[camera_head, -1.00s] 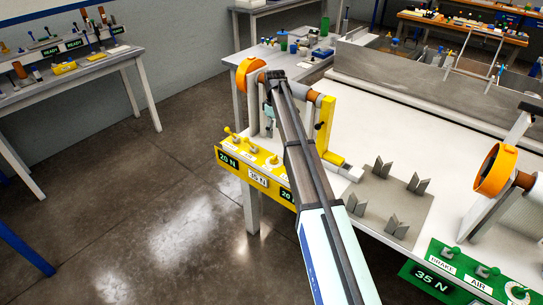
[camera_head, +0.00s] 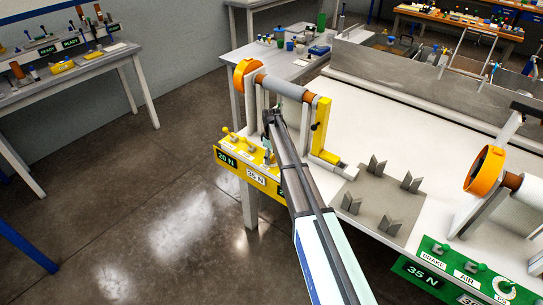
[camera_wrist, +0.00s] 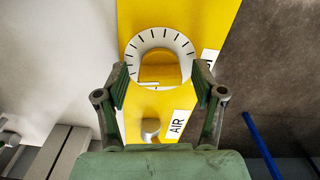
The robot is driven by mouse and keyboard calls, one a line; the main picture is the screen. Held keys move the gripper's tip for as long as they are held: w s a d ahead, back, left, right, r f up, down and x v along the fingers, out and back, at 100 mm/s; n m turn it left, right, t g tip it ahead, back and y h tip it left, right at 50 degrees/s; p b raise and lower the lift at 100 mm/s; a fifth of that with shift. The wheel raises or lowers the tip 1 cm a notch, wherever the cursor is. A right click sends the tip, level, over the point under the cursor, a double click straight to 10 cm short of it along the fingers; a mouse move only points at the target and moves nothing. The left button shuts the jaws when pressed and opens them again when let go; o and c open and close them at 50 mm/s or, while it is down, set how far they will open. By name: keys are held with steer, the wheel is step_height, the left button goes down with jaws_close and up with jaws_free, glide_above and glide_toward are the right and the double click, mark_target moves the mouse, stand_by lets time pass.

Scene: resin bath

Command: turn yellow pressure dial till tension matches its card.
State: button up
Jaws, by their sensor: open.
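The yellow pressure dial (camera_wrist: 160,70) sits in a white ring with black tick marks (camera_wrist: 133,54) on the yellow panel (camera_wrist: 208,22). A small white mark shows at the ring's lower left. My gripper (camera_wrist: 160,76) is open, its green fingers on either side of the dial in the wrist view; I cannot tell whether they touch it. In the head view my gripper (camera_head: 268,134) is over the panel's right part, and the arm hides most of the dial. Front cards read 20 N (camera_head: 226,159) and 35 N (camera_head: 256,177); a third card (camera_head: 283,193) is partly covered.
A grey knob (camera_wrist: 151,129) and an AIR label (camera_wrist: 177,123) are beside the dial. A roller (camera_head: 282,86) with an orange end wheel (camera_head: 245,75) stands behind the panel. A green panel (camera_head: 440,272) is at the right. A grey plate with V-shaped holders (camera_head: 382,208) lies between.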

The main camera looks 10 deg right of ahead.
steer(key=shift+f, duration=0.1)
steer(key=c, duration=1.2)
steer(key=shift+o, duration=0.3)
steer(key=shift+f+m+b, duration=0.1)
steer(key=shift+m+b, duration=0.2)
steer(key=m+b, duration=0.3)
steer(key=m, duration=0.1)
steer(key=m+b, duration=0.1)
steer(key=m, duration=0.3)
steer(key=shift+b, duration=0.4)
steer(key=shift+m+b, duration=0.55)
steer(key=shift+m, duration=1.05)
